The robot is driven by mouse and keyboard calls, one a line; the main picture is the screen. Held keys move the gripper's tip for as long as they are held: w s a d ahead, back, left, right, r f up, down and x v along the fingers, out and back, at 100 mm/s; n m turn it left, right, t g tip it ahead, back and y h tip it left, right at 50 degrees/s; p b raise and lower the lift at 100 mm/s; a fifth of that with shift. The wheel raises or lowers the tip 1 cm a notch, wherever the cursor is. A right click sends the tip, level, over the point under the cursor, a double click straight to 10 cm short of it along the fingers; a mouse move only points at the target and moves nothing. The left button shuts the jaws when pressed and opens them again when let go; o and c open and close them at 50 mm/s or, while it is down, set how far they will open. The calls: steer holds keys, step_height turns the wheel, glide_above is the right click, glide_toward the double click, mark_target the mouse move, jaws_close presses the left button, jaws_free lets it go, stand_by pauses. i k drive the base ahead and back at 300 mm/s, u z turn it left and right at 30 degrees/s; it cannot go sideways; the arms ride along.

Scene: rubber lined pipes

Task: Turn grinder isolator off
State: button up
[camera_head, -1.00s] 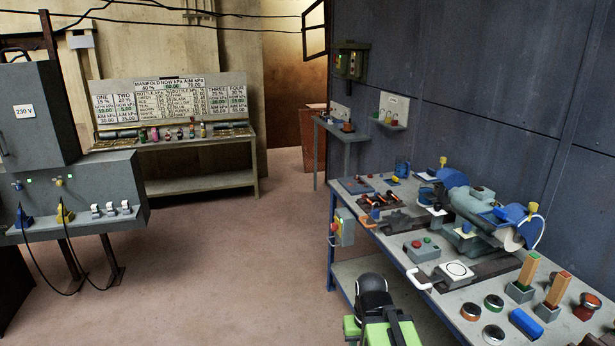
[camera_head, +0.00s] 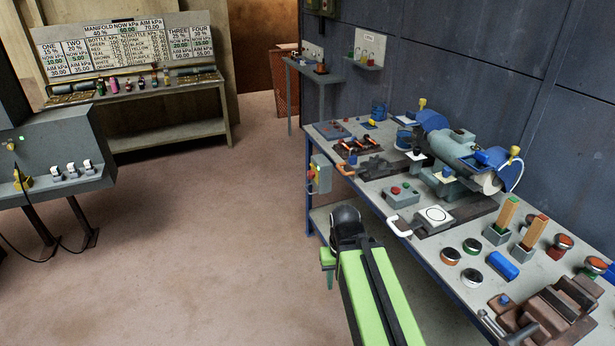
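A grey switch box with a red and yellow control (camera_head: 319,174) is fixed at the left end of the blue-framed workbench, below its top; it looks like the grinder isolator, but I cannot read a label or the switch position. The grey-green bench grinder (camera_head: 462,165) with blue guards stands at the back of the bench. My green and black arm reaches up from the bottom centre. Its dark rounded end (camera_head: 346,225) is just below and right of the switch box in the picture, apart from it. I cannot make out gripper fingers or anything held.
The workbench top (camera_head: 375,187) holds a red and green button box (camera_head: 401,195), a white-handled plate, blocks and a brown vise (camera_head: 548,315). A grey cabinet (camera_head: 60,150) stands left, with a manifold table (camera_head: 170,133) behind. The floor (camera_head: 200,250) between is clear.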

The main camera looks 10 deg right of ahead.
mark_target(310, 174)
steer(key=u, duration=0.05)
steer(key=i, duration=0.65)
steer(key=u, duration=0.8)
steer(key=i, duration=1.5)
steer(key=u, duration=0.65)
steer(key=i, duration=0.2)
steer(key=u, duration=0.6)
